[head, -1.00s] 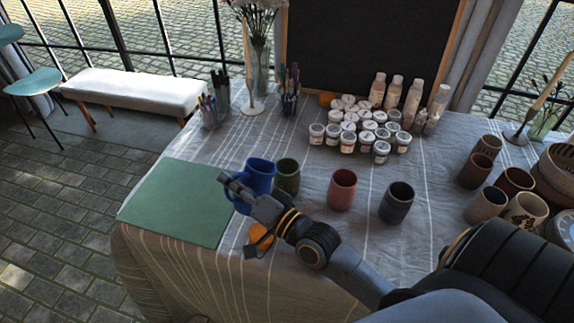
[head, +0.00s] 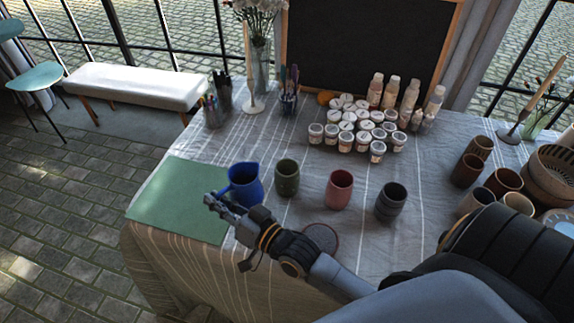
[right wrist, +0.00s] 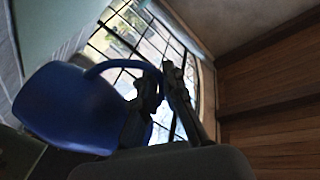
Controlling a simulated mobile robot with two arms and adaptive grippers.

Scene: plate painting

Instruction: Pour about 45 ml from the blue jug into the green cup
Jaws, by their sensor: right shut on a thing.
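The blue jug (head: 246,182) is near the right edge of the green mat in the head view, left of the green cup (head: 287,178) with a narrow gap between them. My right gripper (head: 216,203) is in front of the jug's lower left. In the right wrist view the jug (right wrist: 72,108) fills the left side, and my right gripper (right wrist: 160,92) is shut on its handle. The jug looks about upright in the head view; I cannot tell whether its base is clear of the table. The cup stands upright; its contents are too dark to tell. My left gripper is not in view.
A pink cup (head: 339,188) and a dark grey cup (head: 391,201) stand right of the green cup. The green mat (head: 172,208) is bare. A round coaster (head: 321,237) lies by my arm. Paint jars (head: 352,128) and brown cups (head: 467,170) stand farther off.

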